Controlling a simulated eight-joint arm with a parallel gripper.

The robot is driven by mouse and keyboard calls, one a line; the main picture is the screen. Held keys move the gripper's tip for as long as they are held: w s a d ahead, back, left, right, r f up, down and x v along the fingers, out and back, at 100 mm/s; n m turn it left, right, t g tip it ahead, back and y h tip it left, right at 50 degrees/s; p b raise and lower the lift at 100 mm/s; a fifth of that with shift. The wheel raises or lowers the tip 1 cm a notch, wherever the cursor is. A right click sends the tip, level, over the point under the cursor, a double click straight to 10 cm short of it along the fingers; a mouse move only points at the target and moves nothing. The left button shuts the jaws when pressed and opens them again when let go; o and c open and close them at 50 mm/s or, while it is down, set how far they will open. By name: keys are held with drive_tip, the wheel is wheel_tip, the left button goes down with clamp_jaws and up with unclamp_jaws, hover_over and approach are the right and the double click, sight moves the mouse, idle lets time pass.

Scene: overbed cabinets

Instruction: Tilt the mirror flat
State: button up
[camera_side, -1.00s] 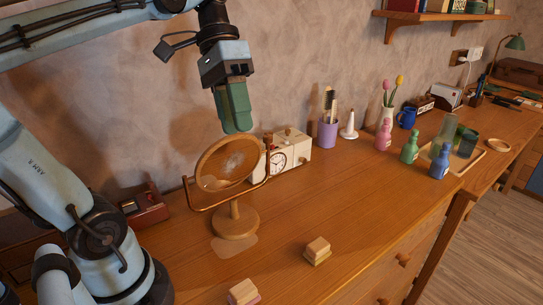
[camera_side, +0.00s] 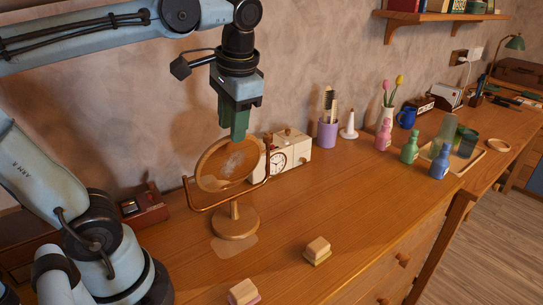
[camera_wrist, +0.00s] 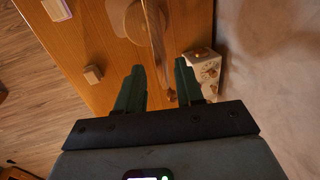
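The round wooden mirror (camera_side: 213,172) stands on its round base (camera_side: 236,222), held in a U-shaped copper-coloured frame (camera_side: 200,207). Its disc leans, neither upright nor flat. My gripper (camera_side: 238,137) points down at the disc's upper rim; from the side I cannot tell whether it touches. In the wrist view the mirror (camera_wrist: 155,35) shows nearly edge-on as a thin strip. It runs into the gap between the two green fingers of my gripper (camera_wrist: 159,75), which are apart and open around it. The mirror's nearest edge is hard to make out there.
A cream clock box (camera_side: 292,155) stands close behind the mirror's right side. A red box (camera_side: 147,208) is to the left. Small wooden blocks (camera_side: 317,250) lie in front. Purple cup (camera_side: 327,133) and several bottles stand further right.

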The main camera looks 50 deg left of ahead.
sight(231, 155)
drive_tip(key=shift+x, duration=2.95)
drive_tip(key=shift+c, duration=0.3)
clamp_jaws()
